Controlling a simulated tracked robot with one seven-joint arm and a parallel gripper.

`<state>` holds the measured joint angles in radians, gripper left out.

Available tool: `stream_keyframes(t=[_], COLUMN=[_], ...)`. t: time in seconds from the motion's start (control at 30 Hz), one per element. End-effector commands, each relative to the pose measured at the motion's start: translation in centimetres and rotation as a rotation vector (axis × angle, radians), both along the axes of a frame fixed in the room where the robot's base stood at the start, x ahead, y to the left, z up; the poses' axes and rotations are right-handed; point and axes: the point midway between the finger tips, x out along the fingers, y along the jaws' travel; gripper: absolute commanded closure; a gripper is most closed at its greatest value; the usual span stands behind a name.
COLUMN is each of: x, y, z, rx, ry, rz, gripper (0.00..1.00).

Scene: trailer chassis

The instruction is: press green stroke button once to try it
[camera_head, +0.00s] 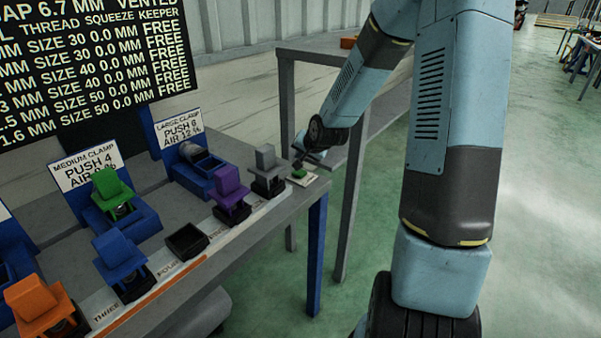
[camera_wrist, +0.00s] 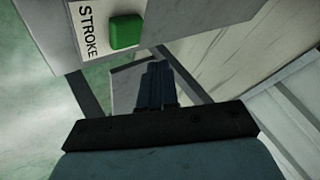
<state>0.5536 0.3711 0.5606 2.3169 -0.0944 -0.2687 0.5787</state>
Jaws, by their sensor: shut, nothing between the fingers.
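The green stroke button (camera_head: 299,173) sits on a white plate at the far right end of the bench. In the wrist view the green button (camera_wrist: 126,31) is a rounded square beside the word STROKE on its white label (camera_wrist: 89,31). My gripper (camera_head: 298,162) is close to the button, small and partly dark in the head view. In the wrist view my gripper (camera_wrist: 156,68) is shut and empty, its fingertips just below and right of the button in the picture. A gap shows between them there; I cannot tell the height above the button.
A grey block (camera_head: 267,169) on a stand is the nearest object, left of the button. Purple (camera_head: 229,189), green (camera_head: 112,187), blue (camera_head: 120,254) and orange (camera_head: 35,298) blocks stand further left. An empty black holder (camera_head: 187,241) is among them. A grey frame (camera_head: 350,190) stands beyond the bench end.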

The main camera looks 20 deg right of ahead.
Motion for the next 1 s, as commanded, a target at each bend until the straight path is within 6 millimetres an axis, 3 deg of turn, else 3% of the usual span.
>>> stream_keyframes(t=[0.33, 1.0], x=[0.0, 0.0], y=[0.0, 0.1], z=[-2.7, -3.0], rx=[0.001, 0.0], ry=[0.001, 0.0], rz=[0.0, 0.0], gripper=[1.0, 1.0])
